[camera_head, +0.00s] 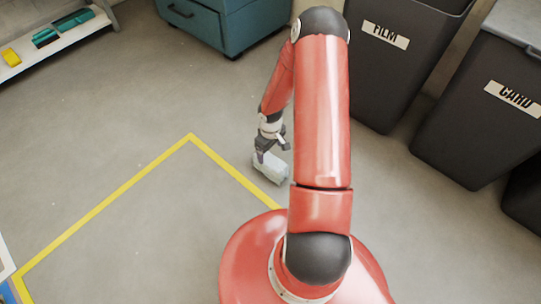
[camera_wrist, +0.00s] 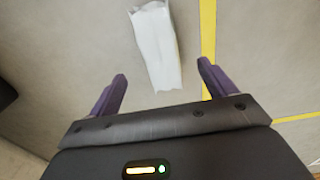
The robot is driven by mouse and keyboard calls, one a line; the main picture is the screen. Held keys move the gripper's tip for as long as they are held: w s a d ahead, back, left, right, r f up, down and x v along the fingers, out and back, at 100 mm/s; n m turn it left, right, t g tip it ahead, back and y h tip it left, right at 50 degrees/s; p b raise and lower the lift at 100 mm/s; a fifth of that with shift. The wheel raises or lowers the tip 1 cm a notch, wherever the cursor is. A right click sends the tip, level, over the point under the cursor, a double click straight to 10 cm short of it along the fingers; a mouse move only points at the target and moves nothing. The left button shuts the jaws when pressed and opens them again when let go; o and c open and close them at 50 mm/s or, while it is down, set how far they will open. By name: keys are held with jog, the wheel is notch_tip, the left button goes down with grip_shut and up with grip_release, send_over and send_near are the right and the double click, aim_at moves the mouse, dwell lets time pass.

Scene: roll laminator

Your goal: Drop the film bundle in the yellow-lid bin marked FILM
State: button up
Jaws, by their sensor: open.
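The film bundle (camera_head: 270,168) is a pale, whitish-grey block lying on the floor below my gripper in the head view. In the wrist view the film bundle (camera_wrist: 156,48) lies beyond the fingertips, between their lines and apart from them. My gripper (camera_head: 272,148) is open and empty, and its two purple-grey fingers (camera_wrist: 162,72) are spread wide. The bin marked FILM (camera_head: 398,75) is a dark grey bin at the upper right of the head view. Its lid is out of view, so I cannot tell the lid's colour.
A dark bin marked CARD (camera_head: 488,110) stands right of the FILM bin. A teal cabinet (camera_head: 228,22) stands at the back. A white shelf (camera_head: 48,45) with teal and yellow items is at upper left. Yellow floor tape (camera_head: 120,188) marks a corner on otherwise clear floor.

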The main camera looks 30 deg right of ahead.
notch_tip(320, 180, up, 3)
jog(key=shift+r, duration=0.15)
jog(key=s+a+r+m+t+h, duration=0.1)
jog(key=s+a+r, duration=0.1)
jog(key=r, duration=1.1)
jog(key=s+a+r+m+t+h, duration=0.1)
jog(key=a+r+h, duration=0.1)
jog(key=r, duration=1.1)
jog(key=s+a+r+m+t+y, duration=0.1)
jog(key=s+a+r, duration=0.4)
jog(key=s+r, duration=0.2)
jog(key=s+a+r+m+t+y, duration=0.1)
jog(key=s+a+r+t+y, duration=0.1)
jog(key=s+a+r, duration=0.2)
jog(key=s+r, duration=0.3)
jog(key=s, duration=0.3)
jog(key=shift+a+t, duration=0.3)
jog(key=shift+a, duration=0.1)
jog(key=shift+s+r, duration=0.1)
jog(key=shift+r, duration=0.05)
